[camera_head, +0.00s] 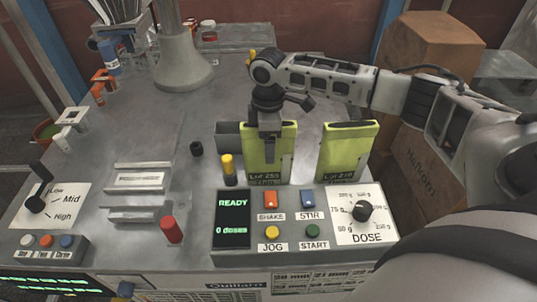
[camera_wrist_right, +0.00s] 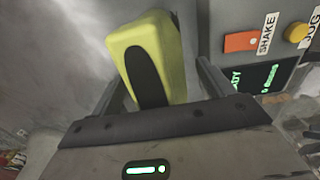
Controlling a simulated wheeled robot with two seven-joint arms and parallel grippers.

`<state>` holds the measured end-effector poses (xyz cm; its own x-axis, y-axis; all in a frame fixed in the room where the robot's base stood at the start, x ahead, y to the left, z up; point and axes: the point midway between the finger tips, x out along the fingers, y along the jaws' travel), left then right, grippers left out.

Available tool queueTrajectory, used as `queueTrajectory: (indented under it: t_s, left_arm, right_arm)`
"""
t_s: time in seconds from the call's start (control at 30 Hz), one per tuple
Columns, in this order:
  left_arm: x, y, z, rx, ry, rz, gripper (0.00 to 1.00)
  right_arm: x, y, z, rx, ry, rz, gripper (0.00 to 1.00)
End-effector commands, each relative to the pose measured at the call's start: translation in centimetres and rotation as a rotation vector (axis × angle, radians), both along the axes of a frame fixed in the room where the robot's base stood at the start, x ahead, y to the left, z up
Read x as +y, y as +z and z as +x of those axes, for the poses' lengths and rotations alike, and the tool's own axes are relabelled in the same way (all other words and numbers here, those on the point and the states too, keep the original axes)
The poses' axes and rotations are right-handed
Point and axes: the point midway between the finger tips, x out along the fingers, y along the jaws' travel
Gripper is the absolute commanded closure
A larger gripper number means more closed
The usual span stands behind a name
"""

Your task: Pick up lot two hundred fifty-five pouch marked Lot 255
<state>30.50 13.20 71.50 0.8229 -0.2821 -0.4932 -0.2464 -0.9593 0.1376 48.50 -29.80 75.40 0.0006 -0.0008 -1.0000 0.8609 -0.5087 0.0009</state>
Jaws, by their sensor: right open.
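The yellow-green pouch marked Lot 255 (camera_head: 278,165) stands upright behind the control panel, in front of a grey bin. My right gripper (camera_head: 270,155) points down over it and covers part of its front and upper left. In the right wrist view the yellow-green pouch (camera_wrist_right: 150,55) with a dark oval patch stands between the two open fingers of my right gripper (camera_wrist_right: 160,90). I cannot tell whether either finger touches it. A second similar pouch, marked Lot 210 (camera_head: 347,155), stands to the right. My left gripper is not in view.
The control panel (camera_head: 290,218) with SHAKE, STIR, JOG and START buttons and a DOSE knob (camera_head: 363,211) lies just in front of the pouches. A yellow-and-black post (camera_head: 229,170) stands close left. A red cylinder (camera_head: 171,230) is further left. Cardboard boxes (camera_head: 430,110) stand at right.

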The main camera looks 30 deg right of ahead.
Motion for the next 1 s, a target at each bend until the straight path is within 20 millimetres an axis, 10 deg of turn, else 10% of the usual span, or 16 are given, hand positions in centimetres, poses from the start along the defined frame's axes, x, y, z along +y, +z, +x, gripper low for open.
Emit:
queueTrajectory:
  t_s: [0.33,0.57,1.0]
  left_arm:
    - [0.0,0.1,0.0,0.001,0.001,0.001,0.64]
    - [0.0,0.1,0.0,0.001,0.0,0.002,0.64]
    - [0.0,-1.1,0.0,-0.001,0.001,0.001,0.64]
  right_arm:
    - [0.0,-0.1,0.0,0.001,0.0,0.001,0.2]
    - [0.0,-0.1,0.0,0.001,0.0,0.001,0.79]
    - [-0.1,0.0,0.1,-0.002,0.0,0.0,0.79]
